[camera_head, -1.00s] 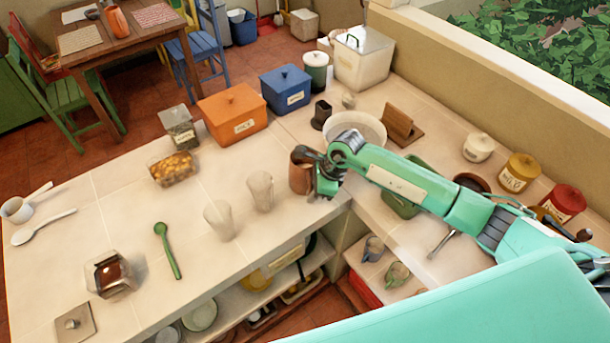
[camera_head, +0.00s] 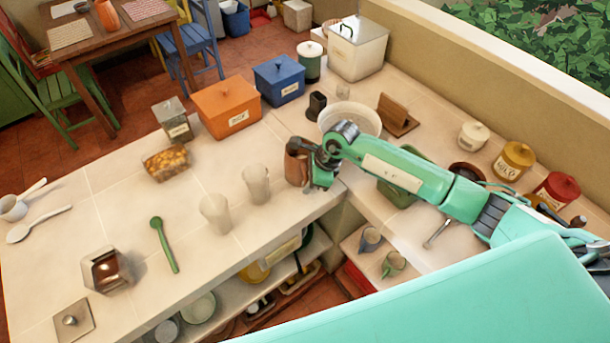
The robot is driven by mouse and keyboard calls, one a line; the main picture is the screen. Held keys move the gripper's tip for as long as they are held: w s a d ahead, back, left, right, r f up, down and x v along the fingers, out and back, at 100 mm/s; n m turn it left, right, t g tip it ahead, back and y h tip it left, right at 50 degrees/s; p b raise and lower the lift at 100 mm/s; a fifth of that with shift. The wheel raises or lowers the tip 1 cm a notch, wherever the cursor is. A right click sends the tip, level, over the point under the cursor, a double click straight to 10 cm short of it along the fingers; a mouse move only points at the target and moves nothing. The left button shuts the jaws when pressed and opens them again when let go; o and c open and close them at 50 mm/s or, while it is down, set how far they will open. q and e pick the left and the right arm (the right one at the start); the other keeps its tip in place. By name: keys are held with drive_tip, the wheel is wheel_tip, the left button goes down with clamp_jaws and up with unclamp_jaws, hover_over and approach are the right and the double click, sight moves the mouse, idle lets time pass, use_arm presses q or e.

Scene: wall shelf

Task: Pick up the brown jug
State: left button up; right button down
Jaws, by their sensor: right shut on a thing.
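The brown jug (camera_head: 295,161) is near the inner corner of the tiled counter, in the middle of the view. My right gripper (camera_head: 312,160) is at the jug's right side and is shut on it. The gripper and wrist hide the jug's right side. I cannot tell whether the jug's base touches the counter. My left gripper does not show.
Two clear glasses (camera_head: 257,184) stand just left of the jug. A white bowl (camera_head: 351,117) is close behind the wrist. An orange box (camera_head: 226,107) and a blue box (camera_head: 279,80) stand farther back. The counter's front edge is close, above open shelves (camera_head: 226,284).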

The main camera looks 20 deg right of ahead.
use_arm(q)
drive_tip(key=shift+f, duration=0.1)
use_arm(e)
drive_tip(key=shift+r, duration=0.2)
